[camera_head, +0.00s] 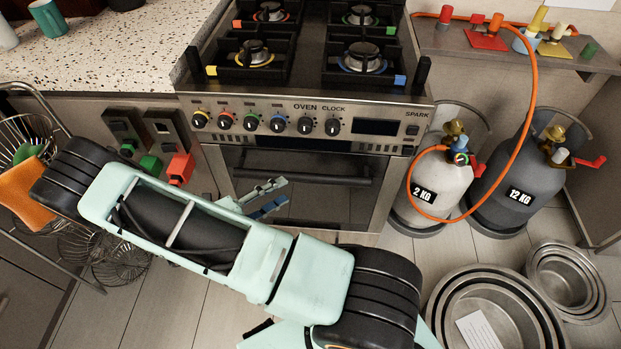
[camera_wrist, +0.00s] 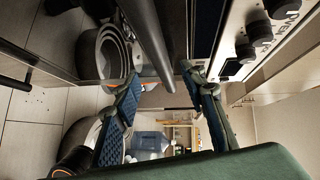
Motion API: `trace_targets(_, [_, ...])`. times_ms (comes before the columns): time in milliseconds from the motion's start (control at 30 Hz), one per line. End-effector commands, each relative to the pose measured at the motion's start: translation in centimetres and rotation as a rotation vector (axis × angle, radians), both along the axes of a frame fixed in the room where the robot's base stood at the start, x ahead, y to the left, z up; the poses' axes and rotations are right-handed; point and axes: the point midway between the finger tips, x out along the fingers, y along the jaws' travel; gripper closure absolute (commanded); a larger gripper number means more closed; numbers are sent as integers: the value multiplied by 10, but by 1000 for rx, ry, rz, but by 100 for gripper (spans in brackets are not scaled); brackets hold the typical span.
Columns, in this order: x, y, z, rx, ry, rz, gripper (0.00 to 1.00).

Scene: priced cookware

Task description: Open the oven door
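The oven door (camera_head: 325,200) is shut, with a dark glass front below the knob panel. Its dark bar handle (camera_head: 310,173) runs across the top of the door. My gripper (camera_head: 268,198) is in front of the door's left part, just below the handle's left end. In the wrist view, my gripper (camera_wrist: 163,80) has its two blue-padded fingers spread apart. The handle (camera_wrist: 150,40) appears between the fingertips there, and I see no finger closed on it. Whether either finger touches it is unclear. My arm covers the door's lower left.
Two gas cylinders (camera_head: 438,188) (camera_head: 518,165) with an orange hose (camera_head: 525,110) stand right of the oven. Stacked round pans (camera_head: 490,295) (camera_head: 575,275) lie on the floor at right. A wire rack (camera_head: 30,135) stands left. Floor directly before the oven is partly clear.

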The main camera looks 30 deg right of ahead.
Motion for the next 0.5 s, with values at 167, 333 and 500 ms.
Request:
trace_targets(167, [5,-32,-5,-2,0,-4,61])
trace_targets(333, [11,-64,-9,0,-2,-3,61])
trace_targets(500, [16,-85,-12,1,-3,-3,61])
